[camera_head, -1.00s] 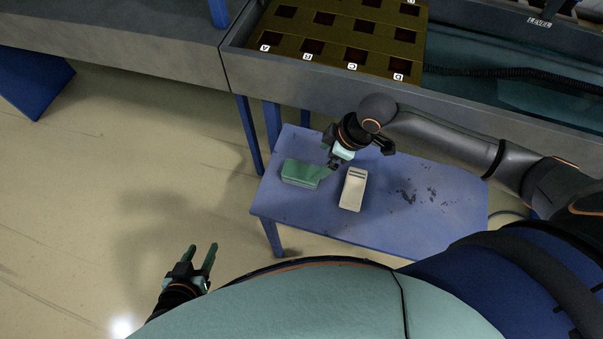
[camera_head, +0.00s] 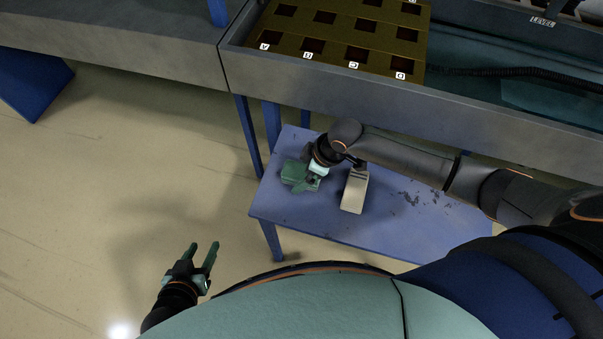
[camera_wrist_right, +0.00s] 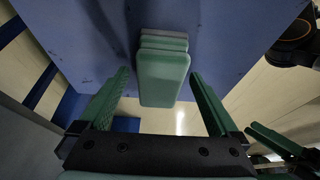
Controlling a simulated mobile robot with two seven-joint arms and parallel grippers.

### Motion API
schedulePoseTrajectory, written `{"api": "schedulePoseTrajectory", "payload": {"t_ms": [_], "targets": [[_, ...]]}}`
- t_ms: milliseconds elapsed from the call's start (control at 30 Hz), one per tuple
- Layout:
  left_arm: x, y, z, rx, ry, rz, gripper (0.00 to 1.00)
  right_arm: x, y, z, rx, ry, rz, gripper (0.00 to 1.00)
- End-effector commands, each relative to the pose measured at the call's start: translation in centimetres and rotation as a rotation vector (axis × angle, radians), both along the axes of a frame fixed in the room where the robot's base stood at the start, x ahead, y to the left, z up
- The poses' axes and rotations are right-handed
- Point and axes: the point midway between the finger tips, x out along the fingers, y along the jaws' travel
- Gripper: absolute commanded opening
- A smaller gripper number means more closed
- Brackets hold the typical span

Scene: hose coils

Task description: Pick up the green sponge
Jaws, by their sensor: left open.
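The green sponge (camera_head: 291,173) lies at the left end of the blue table, partly covered by my right gripper in the head view. In the right wrist view the sponge (camera_wrist_right: 162,78) is a green block with paler layers at its far end. My right gripper (camera_head: 308,184) is over the sponge. Its two green fingers are spread, one on each side of the sponge, with gaps to both sides in the wrist view. Whether the fingertips reach down to its level is unclear. My left gripper (camera_head: 203,249) is open and empty, low at the left, away from the table.
A beige block-like object (camera_head: 354,191) stands just right of the sponge on the blue table (camera_head: 330,226). Dark specks lie further right. Behind is a grey trough (camera_head: 330,90) with a brown slotted, lettered panel (camera_head: 335,36). The floor at left is clear.

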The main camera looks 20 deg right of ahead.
Motion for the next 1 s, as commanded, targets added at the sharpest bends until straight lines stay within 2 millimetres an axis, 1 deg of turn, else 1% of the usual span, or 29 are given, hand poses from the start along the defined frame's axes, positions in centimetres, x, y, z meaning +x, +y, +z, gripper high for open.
{"api": "schedulePoseTrajectory", "payload": {"t_ms": [33,67,333,700,800,1000], "targets": [[0.01,-0.01,0.03,0.0,-0.001,0.0,0.5,-0.01,-0.01,0.01,0.0,0.0,0.0,0.93],[0.01,-0.02,0.03,-0.001,-0.001,-0.001,0.5,-0.01,-0.01,0.01,0.0,0.0,0.0,0.9],[-0.02,-0.04,0.01,0.0,-0.002,-0.001,0.5,-0.03,-0.03,0.02,-0.001,0.001,-0.001,0.59],[-0.41,0.02,-0.5,0.002,0.01,-0.001,0.5,-0.04,-0.04,0.01,0.0,0.002,-0.001,0.18],[-0.41,0.03,-0.51,0.002,0.01,-0.001,0.5,-0.04,-0.03,0.01,0.0,0.002,-0.001,0.08],[-0.41,0.04,-0.48,0.002,0.01,-0.001,0.5,-0.04,-0.04,0.04,0.0,0.002,-0.001,0.08]]}}
